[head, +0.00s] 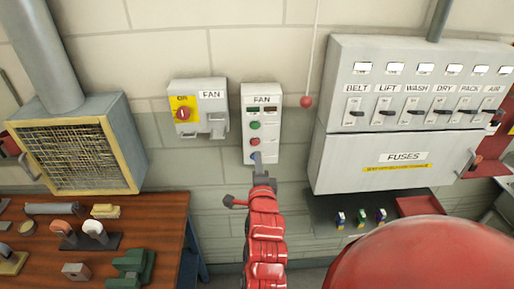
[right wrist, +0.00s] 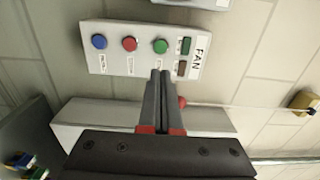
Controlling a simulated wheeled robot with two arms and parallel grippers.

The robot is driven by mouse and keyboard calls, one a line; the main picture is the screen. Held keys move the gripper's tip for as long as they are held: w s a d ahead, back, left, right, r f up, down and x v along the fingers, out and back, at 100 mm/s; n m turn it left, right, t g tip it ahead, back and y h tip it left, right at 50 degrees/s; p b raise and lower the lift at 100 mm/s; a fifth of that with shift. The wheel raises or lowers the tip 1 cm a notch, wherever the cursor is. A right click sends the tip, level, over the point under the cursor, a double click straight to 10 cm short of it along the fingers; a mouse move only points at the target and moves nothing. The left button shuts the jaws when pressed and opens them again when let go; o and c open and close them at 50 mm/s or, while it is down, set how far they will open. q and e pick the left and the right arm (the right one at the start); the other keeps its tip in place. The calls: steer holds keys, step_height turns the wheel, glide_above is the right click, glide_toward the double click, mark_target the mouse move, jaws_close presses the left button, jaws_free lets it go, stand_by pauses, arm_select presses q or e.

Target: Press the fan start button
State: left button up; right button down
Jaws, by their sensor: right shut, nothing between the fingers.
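The fan control box (head: 272,136) is a pale upright wall box labelled FAN. It has a green button (head: 255,125) above a red button (head: 255,141). In the right wrist view the box lies sideways with a blue button (right wrist: 99,41), a red button (right wrist: 129,43) and a green button (right wrist: 161,46) in a row; their small labels are not readable. My left gripper is out of view.
A fan isolator (head: 212,105) with a red knob on yellow is left of the box. A red ball (head: 306,101) hangs on a cord to its right, near a large fuse cabinet (head: 345,157). A wooden bench (head: 165,235) with parts stands lower left.

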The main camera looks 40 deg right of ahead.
mark_target(255, 127)
steer(key=b+x, duration=0.2)
steer(key=x, duration=0.4)
steer(key=b+x, duration=0.2)
steer(key=x, duration=0.4)
steer(key=shift+w+d+r, duration=0.15)
steer(key=shift+d+r, duration=0.05)
steer(key=shift+r, duration=0.05)
steer(key=shift+w+d+f, duration=0.25)
steer(key=shift+w, duration=0.2)
